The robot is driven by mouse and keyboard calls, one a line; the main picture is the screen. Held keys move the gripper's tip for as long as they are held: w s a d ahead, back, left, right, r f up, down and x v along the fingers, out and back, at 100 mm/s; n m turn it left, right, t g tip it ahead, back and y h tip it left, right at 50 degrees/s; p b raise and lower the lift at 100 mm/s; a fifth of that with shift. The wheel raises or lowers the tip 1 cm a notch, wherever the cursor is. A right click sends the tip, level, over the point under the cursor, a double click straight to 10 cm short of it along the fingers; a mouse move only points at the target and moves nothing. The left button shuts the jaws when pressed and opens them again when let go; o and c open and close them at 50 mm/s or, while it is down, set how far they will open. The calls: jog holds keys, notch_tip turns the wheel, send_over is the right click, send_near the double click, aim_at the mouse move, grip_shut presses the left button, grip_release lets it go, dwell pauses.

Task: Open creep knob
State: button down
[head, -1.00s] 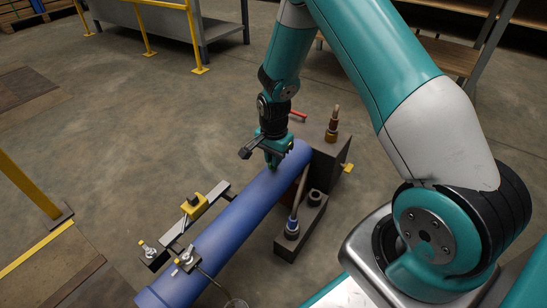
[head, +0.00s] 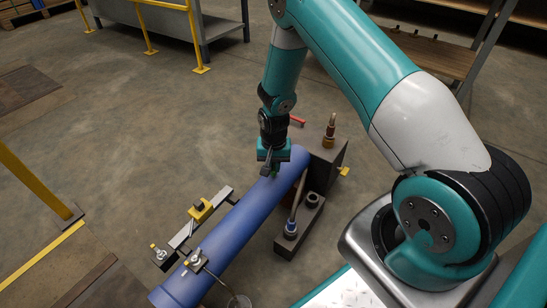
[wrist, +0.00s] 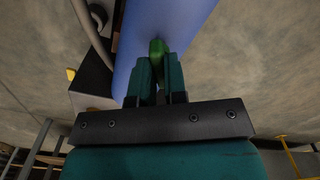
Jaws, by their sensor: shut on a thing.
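My gripper (head: 270,172) points down at the far end of a long blue pipe (head: 226,237) in the head view. In the wrist view its two teal fingers (wrist: 157,72) are closed on a small green knob (wrist: 157,47). The blue pipe (wrist: 170,20) lies right behind the knob there. I take this green piece to be the creep knob. Its base is hidden by the fingers, and I cannot tell how far it is turned.
A dark block (head: 325,165) with a brass-coloured fitting (head: 330,130) stands beyond the pipe's far end. A lower dark block (head: 298,228) with a slanted rod is right of the pipe. A yellow-and-black clamp (head: 203,210) sits on its left. Open floor lies left.

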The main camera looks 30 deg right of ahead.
aim_at(274, 166)
jog(key=n+p, duration=0.4)
jog(key=n, duration=0.1)
jog(key=shift+r+n, duration=0.2)
jog(key=shift+n, duration=0.1)
jog(key=n+p, duration=0.2)
jog(key=n, duration=0.3)
jog(key=shift+f+n+p, duration=0.15)
jog(key=shift+n+p, duration=0.15)
jog(key=shift+p, duration=0.1)
jog(key=c, duration=1.2)
grip_release()
jog(key=shift+o, duration=0.2)
notch_tip(274, 166, up, 17)
jog(key=p, duration=0.6)
